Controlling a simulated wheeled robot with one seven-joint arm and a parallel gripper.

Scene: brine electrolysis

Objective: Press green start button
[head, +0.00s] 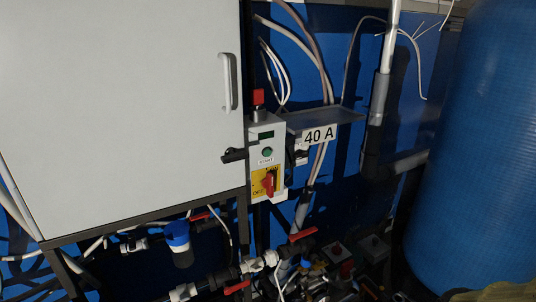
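The green start button (267,152) is a small round button on the front of a narrow grey control box (255,131). A "START" label (265,161) sits just below it. A small dark display (266,135) is above it. Below is a red rotary switch (268,184) on a yellow plate with "OFF" at its lower left. The button's face is unobstructed. Whether it is pressed in cannot be told at this size. I cannot make out my gripper in the head view.
A large white cabinet (120,100) with a handle (228,82) stands left of the control box. A "40 A" sign (319,134) and cables are to its right. A big blue tank (480,150) fills the right. Pipes with red valve handles (302,235) run below.

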